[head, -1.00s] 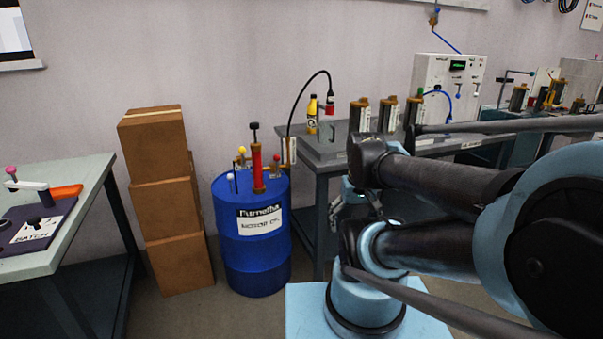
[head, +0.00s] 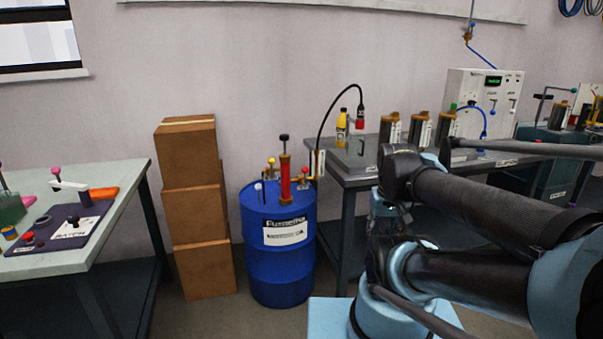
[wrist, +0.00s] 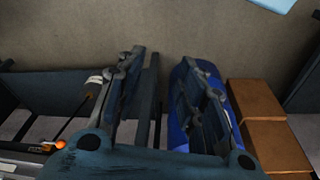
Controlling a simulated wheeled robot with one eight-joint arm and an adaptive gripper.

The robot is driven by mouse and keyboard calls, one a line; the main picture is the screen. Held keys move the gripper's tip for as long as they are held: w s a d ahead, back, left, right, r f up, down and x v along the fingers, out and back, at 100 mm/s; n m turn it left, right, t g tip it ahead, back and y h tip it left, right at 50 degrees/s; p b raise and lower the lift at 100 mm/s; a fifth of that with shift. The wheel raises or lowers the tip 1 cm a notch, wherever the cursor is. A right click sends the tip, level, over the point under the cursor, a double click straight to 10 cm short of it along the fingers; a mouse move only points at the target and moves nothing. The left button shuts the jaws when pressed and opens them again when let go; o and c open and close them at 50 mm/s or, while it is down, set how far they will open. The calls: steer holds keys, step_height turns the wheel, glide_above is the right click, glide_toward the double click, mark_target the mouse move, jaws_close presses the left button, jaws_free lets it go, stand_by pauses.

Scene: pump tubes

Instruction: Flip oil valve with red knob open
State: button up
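A blue oil drum (head: 262,268) with a white label stands on the floor in the middle of the head view. A red pump tube (head: 286,178) with a black top rises from its lid. Beside it on the right is a small red knob (head: 303,171) on a valve fitting. A yellow knob (head: 271,162) and a white knob (head: 258,187) are on the left. In the wrist view my gripper (wrist: 163,65) is open and empty, with part of the blue drum (wrist: 181,85) behind its fingers. The red knob cannot be made out there.
Stacked cardboard boxes (head: 196,212) stand left of the drum. A bench (head: 129,188) with a dark panel is at the far left. A grey workbench (head: 347,176) with a yellow bottle (head: 341,128) and several cylinders stands right of the drum. Floor shows in front of the drum.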

steer(key=shift+n+t+h, duration=0.3)
steer(key=shift+n+h, duration=0.2)
steer(key=shift+h, duration=0.2)
steer(key=w+r, duration=0.1)
steer(key=w, duration=0.2)
steer(key=w+a+r, duration=0.1)
steer(key=w+r, duration=0.1)
steer(key=w, duration=0.1)
steer(key=w+a+r, duration=0.1)
steer(key=w+r, duration=0.1)
steer(key=w, duration=0.2)
steer(key=shift+a+r, duration=0.1)
steer(key=shift+r, duration=0.15)
jaws_close()
steer(key=w+a+r+n+t+h, duration=0.1)
steer(key=w+a+r+n+t, duration=0.2)
steer(key=w+a, duration=1.35)
steer(key=w+a+f+t, duration=0.1)
steer(key=w+a, duration=0.5)
steer(key=a, duration=0.6)
steer(key=shift+w+a+t, duration=0.15)
steer(key=shift+a+t, duration=0.05)
steer(key=shift+t, duration=0.1)
